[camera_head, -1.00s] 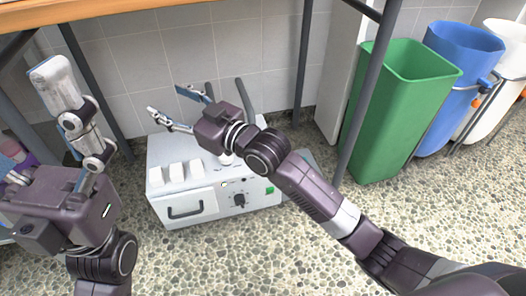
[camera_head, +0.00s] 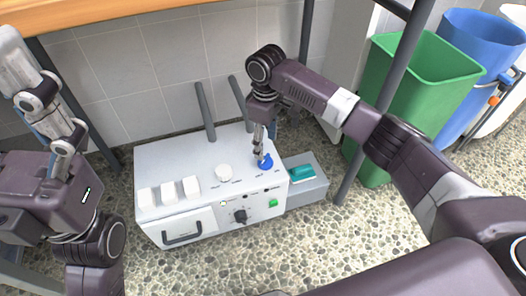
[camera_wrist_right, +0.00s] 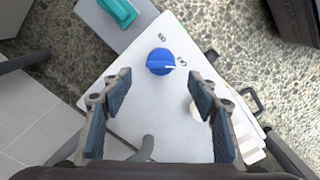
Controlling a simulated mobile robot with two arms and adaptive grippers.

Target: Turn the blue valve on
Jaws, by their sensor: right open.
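The blue valve (camera_head: 265,163) is a round knob on the right part of the top of a white box-shaped machine (camera_head: 200,204). In the right wrist view the blue valve (camera_wrist_right: 160,61) shows a white pointer line toward one of two small printed labels. My right gripper (camera_head: 261,157) points down just above the valve. In the right wrist view its fingers (camera_wrist_right: 158,98) are spread wide and empty, with the valve ahead, between and beyond the tips. Contact is not visible. My left gripper (camera_head: 45,95) is raised at the left edge, away from the machine.
A white knob (camera_head: 224,172) and several white blocks stand on the machine top. A black dial and green button are on its front. A grey box (camera_head: 316,192) with a teal item (camera_head: 303,173) adjoins it. A green bin (camera_head: 431,72) and table leg stand right.

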